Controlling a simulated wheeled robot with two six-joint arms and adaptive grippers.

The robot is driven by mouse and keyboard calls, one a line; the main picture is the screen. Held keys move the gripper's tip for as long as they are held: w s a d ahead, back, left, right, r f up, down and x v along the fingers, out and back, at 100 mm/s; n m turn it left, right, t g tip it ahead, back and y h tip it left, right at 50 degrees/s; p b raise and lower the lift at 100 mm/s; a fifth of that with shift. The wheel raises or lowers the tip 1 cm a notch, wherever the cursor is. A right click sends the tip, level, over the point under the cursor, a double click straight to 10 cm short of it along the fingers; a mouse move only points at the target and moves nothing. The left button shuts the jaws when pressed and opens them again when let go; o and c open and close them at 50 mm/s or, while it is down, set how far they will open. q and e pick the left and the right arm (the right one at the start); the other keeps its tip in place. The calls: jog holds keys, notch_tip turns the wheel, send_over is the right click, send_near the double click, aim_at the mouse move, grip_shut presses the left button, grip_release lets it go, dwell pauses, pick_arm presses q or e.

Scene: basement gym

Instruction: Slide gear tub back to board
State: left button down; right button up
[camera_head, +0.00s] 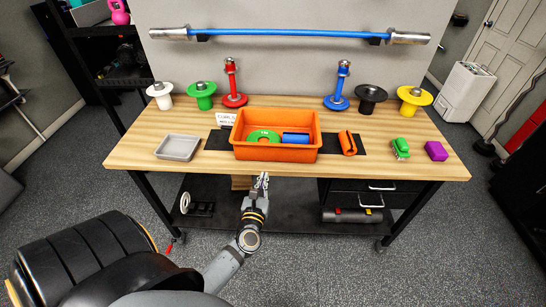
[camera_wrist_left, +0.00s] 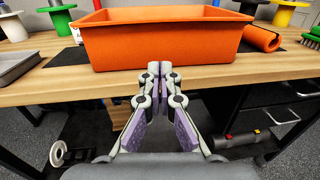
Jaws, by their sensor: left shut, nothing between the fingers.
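The gear tub is an orange open box (camera_head: 276,154) near the front middle of the wooden table, with a green disc (camera_head: 263,135) and a blue item (camera_head: 296,137) inside. It fills the top of the left wrist view (camera_wrist_left: 160,46). A dark board or mat (camera_head: 218,141) lies under and behind the tub, showing at both sides. My left gripper (camera_head: 263,175) is shut and empty, in front of the table's front edge, just short of the tub's front wall. Its fingertips (camera_wrist_left: 159,68) point at that wall; whether they touch it I cannot tell. My right gripper is not in view.
A grey tray (camera_head: 178,147) lies left of the tub. An orange roll (camera_head: 347,143), a green brush-like item (camera_head: 400,148) and a purple block (camera_head: 436,151) lie right. Several coloured spools and two stands line the back, near a white card (camera_head: 226,119).

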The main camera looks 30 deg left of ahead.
pick_arm(q)
jog(key=p, duration=0.1)
send_near(271, 150)
jog(key=w, duration=0.1)
jog(key=p+x, duration=0.1)
jog(key=x, duration=0.3)
jog(key=shift+w+a, duration=0.25)
jog(key=shift+a, duration=0.1)
jog(key=shift+w+a, duration=0.25)
jog(key=shift+w, duration=0.35)
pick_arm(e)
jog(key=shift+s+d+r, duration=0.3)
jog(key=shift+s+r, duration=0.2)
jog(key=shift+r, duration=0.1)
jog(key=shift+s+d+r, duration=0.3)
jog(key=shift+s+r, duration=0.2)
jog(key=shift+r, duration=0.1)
